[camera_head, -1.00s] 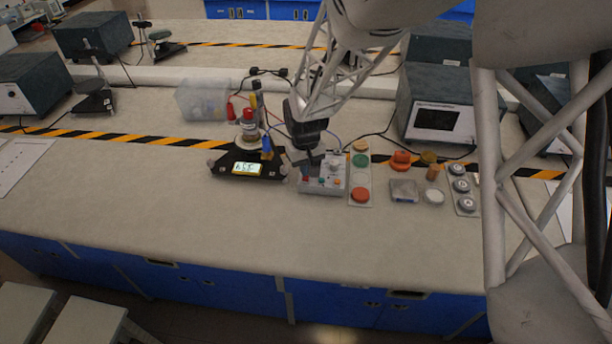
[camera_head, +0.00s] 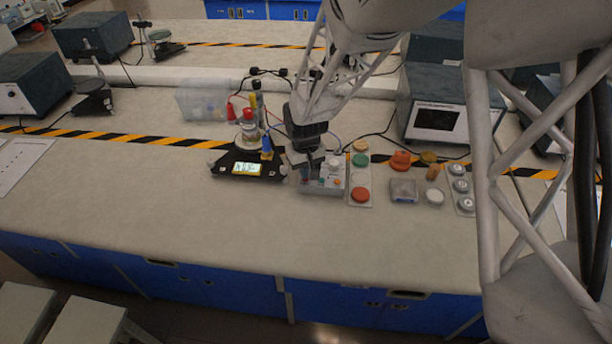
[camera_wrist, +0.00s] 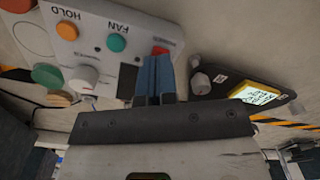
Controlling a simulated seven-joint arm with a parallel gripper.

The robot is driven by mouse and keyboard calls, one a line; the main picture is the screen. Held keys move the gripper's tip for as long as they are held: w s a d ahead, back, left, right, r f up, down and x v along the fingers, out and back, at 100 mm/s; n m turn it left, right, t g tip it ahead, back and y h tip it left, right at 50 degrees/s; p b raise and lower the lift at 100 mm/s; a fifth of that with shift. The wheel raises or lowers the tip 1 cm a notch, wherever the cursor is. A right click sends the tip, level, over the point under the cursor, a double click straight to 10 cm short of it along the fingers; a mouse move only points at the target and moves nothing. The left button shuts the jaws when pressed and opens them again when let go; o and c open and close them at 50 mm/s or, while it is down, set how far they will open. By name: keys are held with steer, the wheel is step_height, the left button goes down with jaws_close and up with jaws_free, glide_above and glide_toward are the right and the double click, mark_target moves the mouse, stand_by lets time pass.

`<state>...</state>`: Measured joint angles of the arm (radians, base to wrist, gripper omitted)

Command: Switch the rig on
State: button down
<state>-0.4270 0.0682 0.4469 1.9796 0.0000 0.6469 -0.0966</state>
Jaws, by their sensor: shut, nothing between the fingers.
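A pale grey control box (camera_head: 335,186) stands at the middle of the bench. In the wrist view the box (camera_wrist: 103,18) carries an orange button marked HOLD (camera_wrist: 67,31), a teal button marked FAN (camera_wrist: 116,42), a white knob (camera_wrist: 82,78) and a red control (camera_wrist: 160,51). My gripper (camera_head: 314,172) is shut and empty over the box's left part. In the wrist view its fingertips (camera_wrist: 155,60) are right at the red control and partly hide it; I cannot tell whether they touch. A black unit (camera_head: 222,166) with a lit yellow-framed display (camera_head: 247,168) sits left of the box.
A strip with green and red round buttons (camera_head: 361,194) stands close right of the box. Further right are an orange knob (camera_head: 400,161) and a strip of grey dials (camera_head: 461,185). A clear bin (camera_head: 203,102) and cables lie behind. The bench front is clear.

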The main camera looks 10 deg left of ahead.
steer(key=shift+f, duration=0.55)
stand_by(0.4)
steer(key=shift+r, duration=3.55)
steer(key=shift+d+r, duration=0.15)
steer(key=s+d+r+m+t, duration=0.1)
steer(key=s+d+r+m, duration=0.1)
steer(key=s+d+r, duration=0.5)
steer(key=s+d+r+m, duration=0.1)
steer(key=s+d+r, duration=0.3)
steer(key=d+r, duration=0.4)
steer(key=s+d+r+m, duration=0.1)
steer(key=s+d+r, duration=0.1)
steer(key=s+d, duration=0.4)
steer(key=s+d+r+m+t, duration=0.1)
steer(key=s+d, duration=0.5)
steer(key=s, duration=0.6)
steer(key=shift+s+r+m+t, duration=0.2)
steer(key=shift+r+m+t, duration=0.1)
steer(key=shift+r+m, duration=0.3)
